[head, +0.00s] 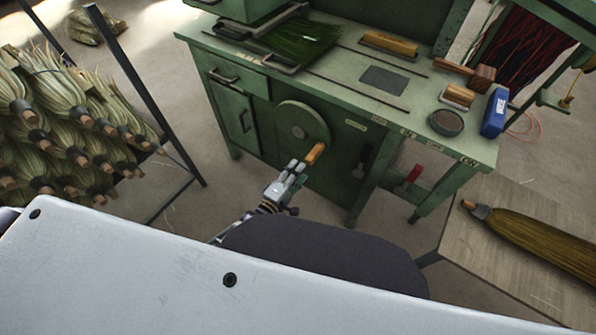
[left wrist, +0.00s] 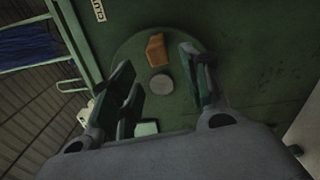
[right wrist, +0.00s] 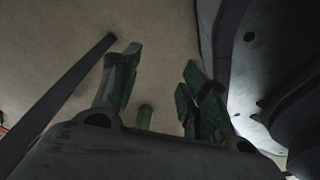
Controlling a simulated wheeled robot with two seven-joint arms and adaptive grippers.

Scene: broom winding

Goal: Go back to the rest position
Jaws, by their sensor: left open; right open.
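My left gripper (head: 291,177) is in front of the green winding machine (head: 345,190), just below its round crank wheel (head: 293,124). The orange wooden crank handle (head: 315,153) stands out from the wheel, close to the gripper's tips. In the left wrist view, the gripper (left wrist: 158,66) has its fingers spread, with the handle (left wrist: 156,50) seen between and beyond them, not clasped. My right gripper (right wrist: 160,75) shows only in its own wrist view. Its fingers are apart and empty above bare floor.
A rack of broom heads (head: 60,130) stands at the left. A finished broom (head: 530,240) lies on a wooden table (head: 470,250) at the right. The machine's front edge is close.

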